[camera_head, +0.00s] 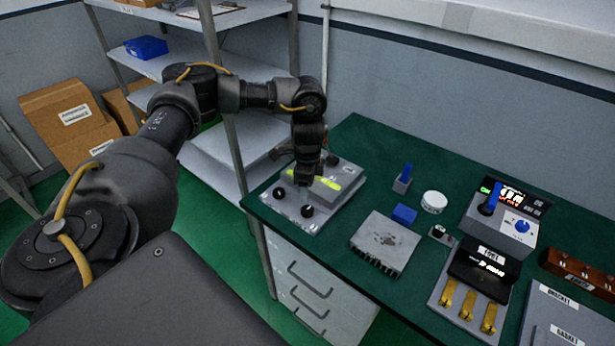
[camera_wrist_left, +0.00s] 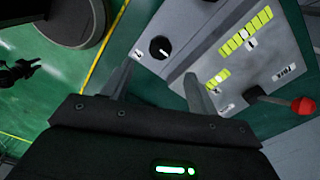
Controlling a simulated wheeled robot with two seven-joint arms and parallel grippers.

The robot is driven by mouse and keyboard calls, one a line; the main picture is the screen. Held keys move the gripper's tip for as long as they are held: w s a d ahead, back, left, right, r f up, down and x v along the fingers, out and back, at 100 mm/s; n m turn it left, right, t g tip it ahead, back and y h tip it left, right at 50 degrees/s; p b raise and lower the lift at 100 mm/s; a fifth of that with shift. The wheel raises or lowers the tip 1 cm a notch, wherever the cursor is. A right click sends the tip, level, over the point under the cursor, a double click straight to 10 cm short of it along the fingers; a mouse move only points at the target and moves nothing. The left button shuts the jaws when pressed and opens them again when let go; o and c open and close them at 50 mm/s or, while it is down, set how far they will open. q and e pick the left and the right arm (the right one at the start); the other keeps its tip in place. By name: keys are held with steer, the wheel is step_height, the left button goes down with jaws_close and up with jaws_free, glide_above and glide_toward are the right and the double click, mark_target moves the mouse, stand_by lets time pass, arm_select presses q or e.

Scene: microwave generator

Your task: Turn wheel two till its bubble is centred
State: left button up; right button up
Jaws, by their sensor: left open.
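The grey levelling unit (camera_head: 325,212) stands at the left end of the green bench. It carries yellow-green bubble vials (camera_head: 328,183) and black round wheels, one at its front corner (camera_head: 307,211) and one at its left (camera_head: 279,193). My left gripper (camera_head: 304,184) points down over the unit, open and empty. In the left wrist view one black wheel (camera_wrist_left: 160,47) with a white mark lies beyond the two fingers (camera_wrist_left: 158,88), not between them. Two vials (camera_wrist_left: 245,33) show there. I cannot read which wheel is two, nor make out the bubbles.
A finned grey block (camera_head: 385,243), a blue block (camera_head: 404,214) and a white round tin (camera_head: 434,202) are right of the unit. A red-knobbed lever (camera_wrist_left: 303,106) shows at the wrist view's right. A shelf post (camera_head: 228,140) stands close beside my left arm.

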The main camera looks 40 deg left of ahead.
mark_target(308, 209)
arm_select(q)
step_height(308, 209, down, 9)
steer(key=shift+p, duration=0.95)
steer(key=c, duration=1)
